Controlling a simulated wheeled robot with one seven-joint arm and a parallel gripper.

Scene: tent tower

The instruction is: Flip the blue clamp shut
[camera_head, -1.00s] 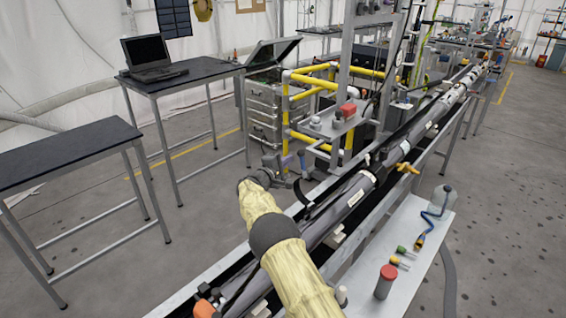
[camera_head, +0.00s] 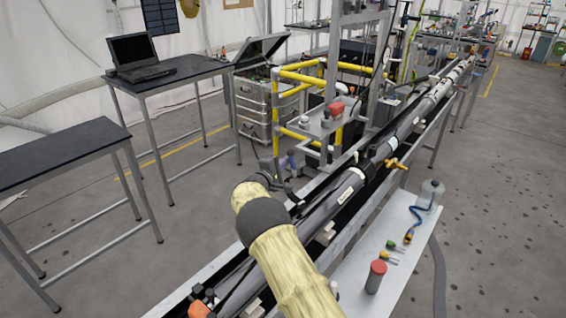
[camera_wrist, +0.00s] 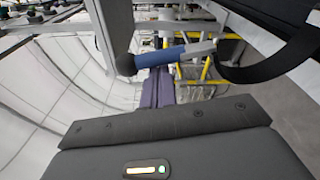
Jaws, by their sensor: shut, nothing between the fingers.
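The blue clamp handle (camera_wrist: 148,60) lies across the upper middle of the wrist view. Its blue grip runs into a light grey lever, which meets a dark curved strap at the right. My gripper (camera_wrist: 156,74) has its purple-grey fingers shut together with nothing between them. The fingertips lie at the blue grip in the picture; I cannot tell whether they touch it. In the head view a small bluish piece (camera_head: 291,158) shows beside the dark end of my arm, left of the long grey tube (camera_head: 330,205). My sleeved arm hides most of the gripper there.
A grey metal post (camera_wrist: 115,30) stands close left of the clamp. Yellow rails (camera_head: 290,88) and a shelf (camera_head: 325,122) stand behind. A side bench (camera_head: 345,270) at the right holds a red-capped jar (camera_head: 375,278) and tools. Open floor lies left, by black-topped tables (camera_head: 50,155).

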